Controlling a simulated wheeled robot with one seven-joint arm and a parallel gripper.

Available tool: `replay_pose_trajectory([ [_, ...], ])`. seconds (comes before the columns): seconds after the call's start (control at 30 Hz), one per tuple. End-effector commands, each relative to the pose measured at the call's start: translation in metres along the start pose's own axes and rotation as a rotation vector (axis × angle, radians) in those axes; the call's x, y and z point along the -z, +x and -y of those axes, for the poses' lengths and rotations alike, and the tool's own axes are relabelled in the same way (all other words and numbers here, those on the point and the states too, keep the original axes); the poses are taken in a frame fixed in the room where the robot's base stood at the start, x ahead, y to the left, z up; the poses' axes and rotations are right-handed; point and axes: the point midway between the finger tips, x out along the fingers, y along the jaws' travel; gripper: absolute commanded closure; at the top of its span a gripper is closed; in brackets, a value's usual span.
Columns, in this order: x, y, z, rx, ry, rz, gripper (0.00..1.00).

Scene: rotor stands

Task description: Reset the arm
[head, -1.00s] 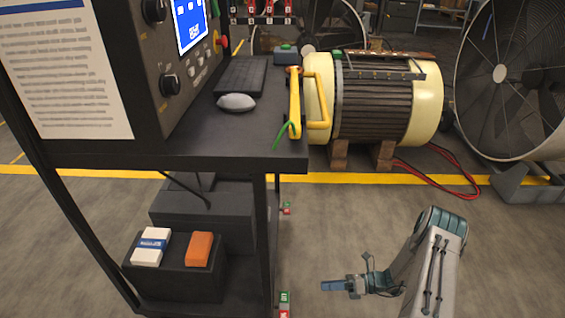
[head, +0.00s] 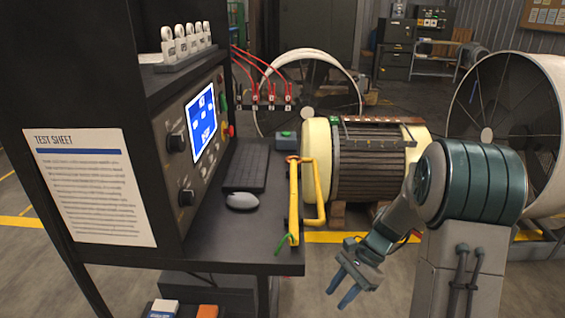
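My gripper (head: 345,292) is in the lower middle of the head view, at the end of my arm. It points down and to the left, with its two blue fingers apart and nothing between them. It is over the floor, to the right of the black test bench (head: 262,256) and apart from it. My arm rises on the right side of the view and hides part of the cream motor's right end.
The bench carries a keyboard (head: 246,168), a mouse (head: 242,201) and a screen panel (head: 204,128). A yellow handle (head: 309,200) stands at its right edge. The cream motor (head: 367,165) and large fans (head: 515,115) stand behind.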

Motion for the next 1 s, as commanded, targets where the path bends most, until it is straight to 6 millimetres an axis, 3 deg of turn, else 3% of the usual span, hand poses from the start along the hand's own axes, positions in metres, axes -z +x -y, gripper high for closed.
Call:
replay_pose_trajectory([
  [0.03, -0.023, -0.023, -0.005, -0.006, -0.059, -0.047, 0.67],
  [0.1, -0.043, -0.040, -0.012, -0.018, -0.140, -0.107, 0.67],
  [0.6, -0.168, -0.152, -0.075, -0.126, -0.703, -0.528, 0.67],
  [0.8, -0.206, -0.185, -0.101, -0.176, -0.907, -0.686, 0.67],
  [1.0, -0.223, -0.202, -0.117, -0.212, -1.031, -0.783, 0.67],
])
